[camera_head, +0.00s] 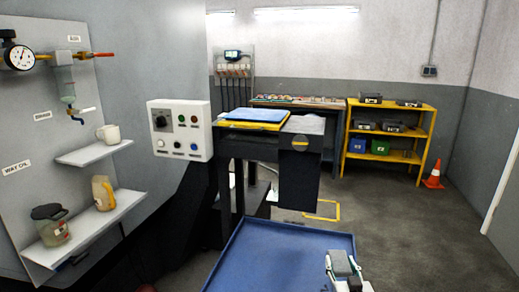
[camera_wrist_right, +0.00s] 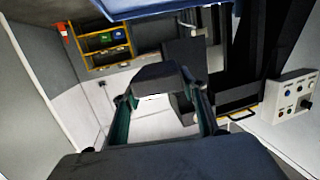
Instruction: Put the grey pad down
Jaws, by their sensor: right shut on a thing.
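My right gripper (camera_head: 345,271) shows at the bottom right of the head view. It is shut on the grey pad (camera_head: 341,263), a small grey block held between its fingers over the right edge of the blue-topped surface (camera_head: 270,255). In the right wrist view the pad (camera_wrist_right: 160,77) looks dark and spans the gap between the two fingertips (camera_wrist_right: 163,98). The pad's underside and its height above the blue surface cannot be told. My left gripper is in neither view.
The blue surface has a raised rim and looks bare. Behind it stands a dark bench (camera_head: 297,165) with blue and yellow items (camera_head: 255,117). A control box (camera_head: 180,131) and shelves (camera_head: 95,152) are at left. A yellow rack (camera_head: 389,130) and a cone (camera_head: 433,175) stand at back right.

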